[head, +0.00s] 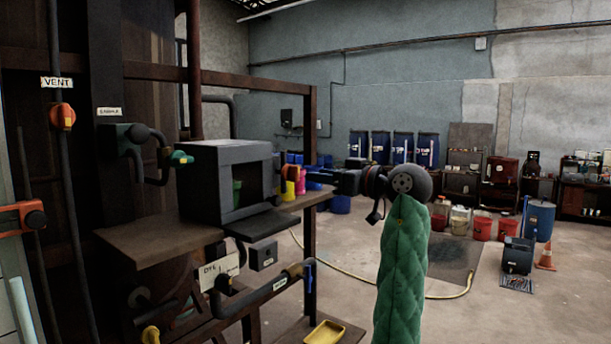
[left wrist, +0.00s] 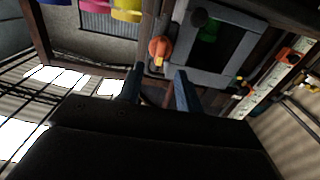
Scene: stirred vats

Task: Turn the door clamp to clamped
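A dark grey box (head: 195,185) with an open front stands on a brown shelf; a green item shows inside. Its flap (head: 258,224) hangs open below the opening. An orange knob (head: 291,172), apparently the door clamp, sits at the box's right side, partly hidden by my gripper. In the left wrist view the orange knob (left wrist: 158,47) has a yellow tip and lies beside the box opening. My left gripper (head: 312,175) is just right of the knob. Its fingers (left wrist: 158,82) are apart with nothing between them, pointing at the knob and short of it. My right gripper is not in view.
An orange VENT knob (head: 63,117) and a yellow-tipped handle (head: 180,158) are on the left. A rusty frame post (head: 310,240) stands below my gripper. A pipe with a blue handle (head: 308,276) runs below the shelf (head: 150,240).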

